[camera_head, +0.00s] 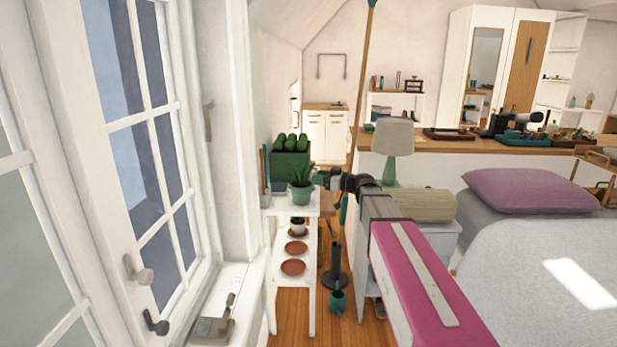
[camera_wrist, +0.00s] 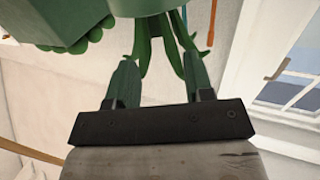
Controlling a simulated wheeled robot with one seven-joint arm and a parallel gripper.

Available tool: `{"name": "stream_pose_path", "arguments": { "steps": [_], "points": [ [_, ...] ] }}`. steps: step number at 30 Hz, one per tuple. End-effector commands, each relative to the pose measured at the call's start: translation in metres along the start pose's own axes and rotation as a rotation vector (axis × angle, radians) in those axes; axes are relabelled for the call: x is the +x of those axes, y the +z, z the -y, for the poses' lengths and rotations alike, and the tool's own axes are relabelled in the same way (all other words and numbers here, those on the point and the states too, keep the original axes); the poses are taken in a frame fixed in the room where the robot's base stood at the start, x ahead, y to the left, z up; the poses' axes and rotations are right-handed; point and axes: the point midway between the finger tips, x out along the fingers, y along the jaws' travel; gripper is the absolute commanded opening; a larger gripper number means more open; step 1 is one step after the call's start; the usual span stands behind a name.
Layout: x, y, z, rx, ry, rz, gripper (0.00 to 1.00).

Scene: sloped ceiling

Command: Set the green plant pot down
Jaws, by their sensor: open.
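The green plant pot (camera_head: 301,194) holds a spiky green plant and stands upright on the top of a white shelf stand (camera_head: 305,212). In the wrist view the pot (camera_wrist: 145,8) is at the top edge, partly cut off, with its leaves pointing down in the picture. My gripper (camera_head: 322,177) is just right of the plant in the head view. In the wrist view my gripper (camera_wrist: 160,60) has its fingers apart with nothing held between them. The pot is beyond the fingertips; whether a finger touches a leaf I cannot tell.
A larger green planter (camera_head: 290,163) stands close behind the pot; it also shows in the wrist view (camera_wrist: 55,22). The window (camera_head: 150,150) is left. A lamp (camera_head: 392,145) stands right.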

Motion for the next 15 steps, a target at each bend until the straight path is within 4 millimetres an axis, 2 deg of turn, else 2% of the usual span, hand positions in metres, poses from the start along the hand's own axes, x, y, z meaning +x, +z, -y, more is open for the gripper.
{"name": "stream_pose_path", "arguments": {
  "steps": [4, 11, 15],
  "points": [
    [-0.016, 0.0, 0.001, 0.0, 0.0, 0.0, 0.48],
    [-0.021, 0.002, 0.001, 0.005, -0.001, 0.006, 0.48],
    [-0.025, 0.023, 0.015, 0.062, -0.009, 0.079, 0.48]
  ]
}}
